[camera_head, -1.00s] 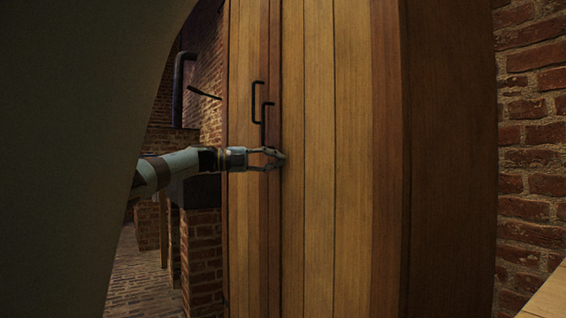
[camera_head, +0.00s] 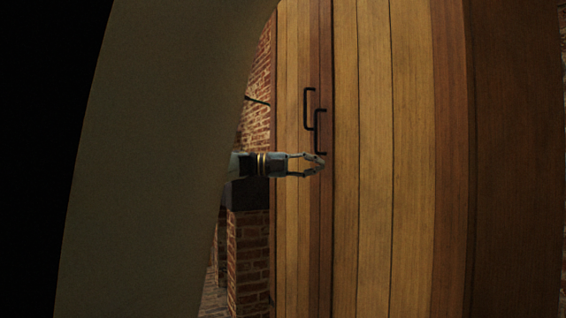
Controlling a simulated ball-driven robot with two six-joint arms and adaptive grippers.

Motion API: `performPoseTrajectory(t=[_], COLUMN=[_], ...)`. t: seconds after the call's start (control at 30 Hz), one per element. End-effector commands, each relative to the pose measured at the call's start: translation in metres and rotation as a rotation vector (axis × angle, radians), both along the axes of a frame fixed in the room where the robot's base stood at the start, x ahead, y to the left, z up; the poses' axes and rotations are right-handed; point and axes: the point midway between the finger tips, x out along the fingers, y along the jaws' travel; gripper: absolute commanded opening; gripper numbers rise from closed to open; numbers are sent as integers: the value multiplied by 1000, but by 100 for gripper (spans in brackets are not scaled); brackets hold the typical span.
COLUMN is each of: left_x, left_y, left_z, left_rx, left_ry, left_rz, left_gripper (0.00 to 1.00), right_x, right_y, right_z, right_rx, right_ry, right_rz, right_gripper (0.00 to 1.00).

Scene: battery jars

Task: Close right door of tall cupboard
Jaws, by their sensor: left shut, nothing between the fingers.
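The tall cupboard (camera_head: 450,200) fills the middle and right of the view, with upright wooden boards. Its wide right door (camera_head: 375,200) faces me, and the left door (camera_head: 290,230) shows as a narrower strip. Two black bar handles stand close together: one higher on the left (camera_head: 307,108), one lower on the right (camera_head: 318,132). I cannot tell whether the right door is fully flush. My left gripper (camera_head: 320,163) is shut and empty, just below the lower handle's bottom end; contact with the door is unclear. My right gripper is not in view.
A brick pillar with a dark block on top (camera_head: 248,250) stands left of the cupboard, with a brick wall (camera_head: 258,125) behind. A large pale curved shape, likely part of me, covers much of the left. The far left is black.

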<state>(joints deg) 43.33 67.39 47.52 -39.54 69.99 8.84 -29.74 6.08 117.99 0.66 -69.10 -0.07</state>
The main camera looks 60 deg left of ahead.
Motion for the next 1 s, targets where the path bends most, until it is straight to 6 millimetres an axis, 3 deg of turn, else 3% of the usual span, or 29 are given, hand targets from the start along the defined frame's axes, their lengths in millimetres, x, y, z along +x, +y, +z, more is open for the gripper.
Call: performPoseTrajectory(t=[0.4, 0.7, 1.0], left_x=[-44, -56, -59], left_y=[58, 71, 73], left_z=[-3, -2, 0], left_rx=[-5, -2, -2], left_ry=[-5, -3, -2], left_rz=[3, 1, -1], left_gripper=[0, 0, 0], right_x=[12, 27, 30], right_y=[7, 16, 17], right_z=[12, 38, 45], right_rx=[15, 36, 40], right_ry=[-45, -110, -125], right_rz=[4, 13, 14], right_gripper=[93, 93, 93])
